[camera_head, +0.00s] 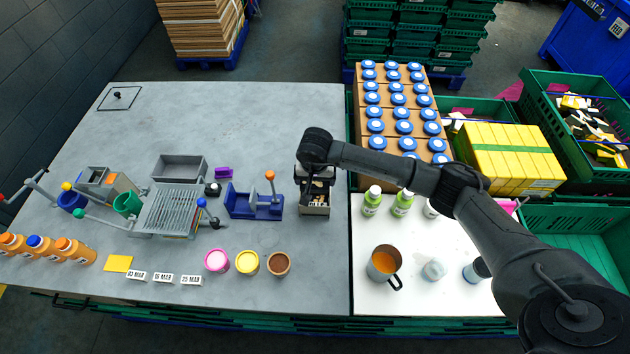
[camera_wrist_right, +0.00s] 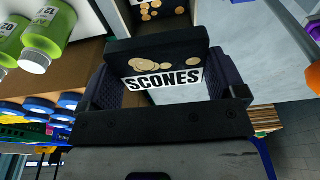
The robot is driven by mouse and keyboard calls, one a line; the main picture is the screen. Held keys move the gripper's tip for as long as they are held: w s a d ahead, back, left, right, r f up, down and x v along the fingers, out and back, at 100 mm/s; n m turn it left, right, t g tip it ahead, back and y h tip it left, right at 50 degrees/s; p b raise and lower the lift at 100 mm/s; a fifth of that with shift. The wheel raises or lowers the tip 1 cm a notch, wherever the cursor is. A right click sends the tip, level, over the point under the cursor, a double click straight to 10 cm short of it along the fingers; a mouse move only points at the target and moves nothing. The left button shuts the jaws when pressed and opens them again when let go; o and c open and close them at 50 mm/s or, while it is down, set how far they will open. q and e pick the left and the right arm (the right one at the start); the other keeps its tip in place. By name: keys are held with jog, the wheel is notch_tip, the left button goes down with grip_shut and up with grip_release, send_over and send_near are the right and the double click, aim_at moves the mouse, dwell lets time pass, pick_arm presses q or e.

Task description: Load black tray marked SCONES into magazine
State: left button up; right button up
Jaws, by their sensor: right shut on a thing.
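The black tray marked SCONES (camera_wrist_right: 135,47) is between the two fingers of my right gripper (camera_wrist_right: 165,92) in the right wrist view, with its white label facing the camera and a few round tan pieces in view above the label. In the head view my right gripper (camera_head: 315,184) points down, shut on the tray, which is mostly hidden below the wrist. It is directly over or at a small dark box (camera_head: 314,211); I cannot tell whether they touch. A blue fixture with uprights (camera_head: 240,207) stands just left of it. I cannot tell for sure which thing is the magazine. My left gripper is not in view.
A slatted grey rack (camera_head: 168,208) and a grey bin (camera_head: 179,167) stand further left. Pink, yellow and brown tubs (camera_head: 248,262) line the front. Green bottles (camera_head: 372,201) and an orange-filled pot (camera_head: 384,263) stand right, near my arm.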

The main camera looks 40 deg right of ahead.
jog(key=shift+a+f+b, duration=0.1)
jog(key=shift+f+b, duration=0.4)
jog(key=shift+f, duration=0.45)
jog(key=shift+f+b, duration=0.85)
jog(key=shift+f, duration=0.65)
jog(key=shift+f+b, duration=0.7)
jog(key=shift+f+b, duration=0.1)
jog(key=shift+b, duration=0.35)
jog(key=shift+f, duration=0.15)
dwell(0.4)
